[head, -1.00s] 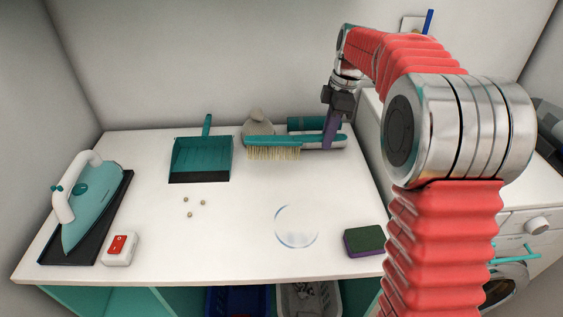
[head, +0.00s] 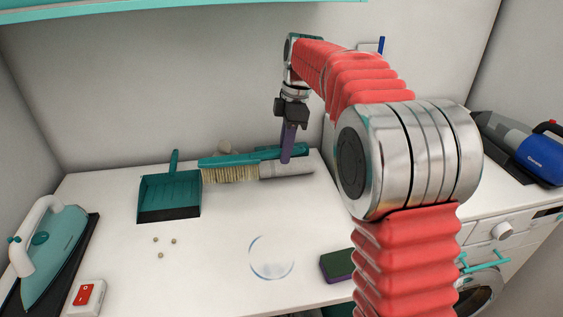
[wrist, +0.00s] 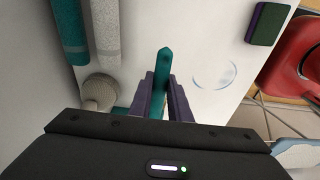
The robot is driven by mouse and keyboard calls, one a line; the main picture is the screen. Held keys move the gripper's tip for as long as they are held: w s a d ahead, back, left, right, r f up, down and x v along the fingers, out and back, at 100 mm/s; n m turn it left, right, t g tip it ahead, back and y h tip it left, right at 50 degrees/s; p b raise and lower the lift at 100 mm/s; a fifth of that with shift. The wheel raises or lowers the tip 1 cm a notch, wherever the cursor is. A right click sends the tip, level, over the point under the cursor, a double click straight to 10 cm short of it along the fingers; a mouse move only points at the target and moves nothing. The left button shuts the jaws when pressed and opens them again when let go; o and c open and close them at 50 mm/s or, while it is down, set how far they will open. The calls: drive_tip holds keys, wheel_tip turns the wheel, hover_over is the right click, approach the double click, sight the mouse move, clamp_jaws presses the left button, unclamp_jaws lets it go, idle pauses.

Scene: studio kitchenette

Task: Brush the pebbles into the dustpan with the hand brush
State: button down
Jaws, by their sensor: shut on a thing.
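The hand brush (head: 228,161) has a teal body and pale bristles facing down. My gripper (head: 286,158) is shut on its handle, which also shows between the fingers in the wrist view (wrist: 162,75). The brush appears raised off the counter at the back, its bristle end beside the dustpan's right edge in the picture. The teal dustpan (head: 169,193) lies on the counter with its handle toward the wall and its dark lip toward me. Three small pebbles, one of them here (head: 160,255), lie on the counter in front of the dustpan, apart from it.
A grey cylinder (wrist: 106,35), a teal cylinder (wrist: 70,32) and a round stone-like object (wrist: 98,92) are on the wall side of the brush. A clear round item (head: 271,258) and a sponge (head: 336,265) lie front right. An iron (head: 55,250) and red switch (head: 87,294) are left.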

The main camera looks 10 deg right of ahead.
drive_tip(key=s+a+n, duration=0.1)
drive_tip(key=s+a, duration=0.4)
drive_tip(key=a, duration=0.3)
drive_tip(key=s+a+n, duration=0.1)
drive_tip(key=s+a, duration=0.4)
drive_tip(key=a, duration=0.3)
drive_tip(key=s+a+f+m, duration=0.1)
drive_tip(key=s+a+f, duration=0.3)
drive_tip(key=s+f, duration=0.2)
drive_tip(key=shift+s+m, duration=0.4)
drive_tip(key=shift+s, duration=0.4)
drive_tip(key=shift+f, duration=0.2)
